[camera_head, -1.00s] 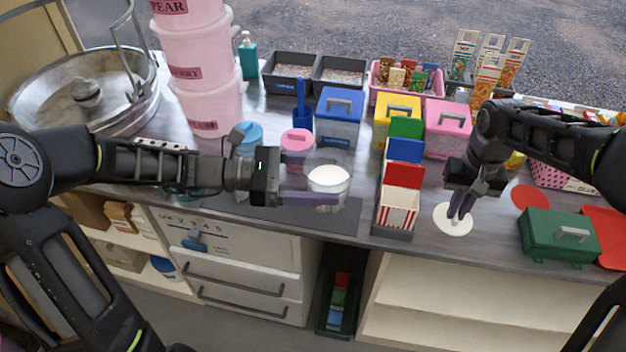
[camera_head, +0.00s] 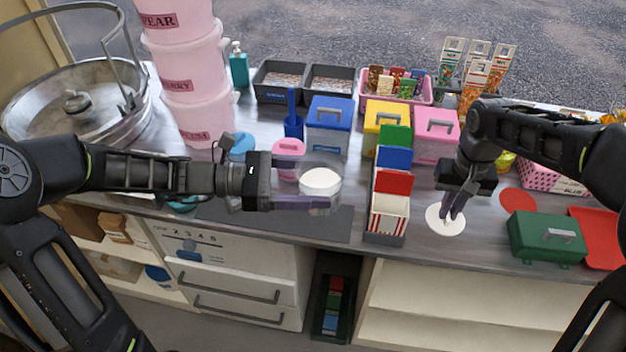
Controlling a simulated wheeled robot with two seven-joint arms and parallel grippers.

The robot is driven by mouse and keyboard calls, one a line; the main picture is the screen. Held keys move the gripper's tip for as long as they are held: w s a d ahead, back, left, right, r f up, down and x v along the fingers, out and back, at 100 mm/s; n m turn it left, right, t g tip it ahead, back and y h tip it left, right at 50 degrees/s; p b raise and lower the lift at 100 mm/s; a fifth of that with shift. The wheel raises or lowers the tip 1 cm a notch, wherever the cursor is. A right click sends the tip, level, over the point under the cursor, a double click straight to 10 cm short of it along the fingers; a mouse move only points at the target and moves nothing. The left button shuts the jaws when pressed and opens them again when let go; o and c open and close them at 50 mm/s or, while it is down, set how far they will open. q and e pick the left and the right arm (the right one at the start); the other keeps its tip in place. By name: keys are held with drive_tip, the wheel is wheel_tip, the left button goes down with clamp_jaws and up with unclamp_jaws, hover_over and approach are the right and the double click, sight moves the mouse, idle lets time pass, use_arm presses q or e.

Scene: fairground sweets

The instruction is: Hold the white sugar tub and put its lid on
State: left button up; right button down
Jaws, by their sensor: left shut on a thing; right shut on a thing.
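The white sugar tub (camera_head: 320,182) stands near the counter's front, a clear-walled round tub with white contents showing at the top. My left gripper (camera_head: 305,190) is shut on the tub from the left, with a finger across its near side. The white round lid (camera_head: 436,222) is at the right, by the counter's front edge. My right gripper (camera_head: 449,208) points down and is shut on the lid's middle. Whether the lid touches the counter is hard to tell. The lid is well to the right of the tub.
Red-and-white striped boxes in a narrow rack (camera_head: 388,212) stand between tub and lid. A green box (camera_head: 547,237) and red mats are at the right. A blue-lidded bin (camera_head: 329,125) and a pink-lidded pot (camera_head: 287,158) are behind the tub. A dark mat (camera_head: 270,217) lies around the tub.

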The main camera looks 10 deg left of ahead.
sight(297, 170)
use_arm(q)
drive_tip(key=shift+r+p, duration=0.85)
drive_tip(key=shift+r, duration=0.7)
use_arm(e)
drive_tip(key=shift+r, duration=1.25)
wheel_tip(297, 170, down, 2)
drive_tip(key=shift+f+b, duration=0.1)
drive_tip(key=shift+b, duration=0.9)
wheel_tip(297, 170, down, 2)
drive_tip(key=b, duration=0.2)
drive_tip(key=shift+f+b, duration=0.2)
drive_tip(key=shift+b, duration=0.1)
use_arm(q)
drive_tip(key=w+a+f+n+t+y, duration=0.1)
drive_tip(key=a+f+n+t, duration=0.1)
drive_tip(key=a+f, duration=0.3)
drive_tip(key=w+a+f+n+t+y, duration=0.1)
drive_tip(key=a+f+t, duration=0.3)
drive_tip(key=f, duration=0.8)
drive_tip(key=shift+a+n+y, duration=0.3)
drive_tip(key=shift+a+n, duration=0.4)
drive_tip(key=shift+a, duration=0.3)
drive_tip(key=shift+f, duration=0.1)
use_arm(e)
drive_tip(key=shift+r, duration=0.1)
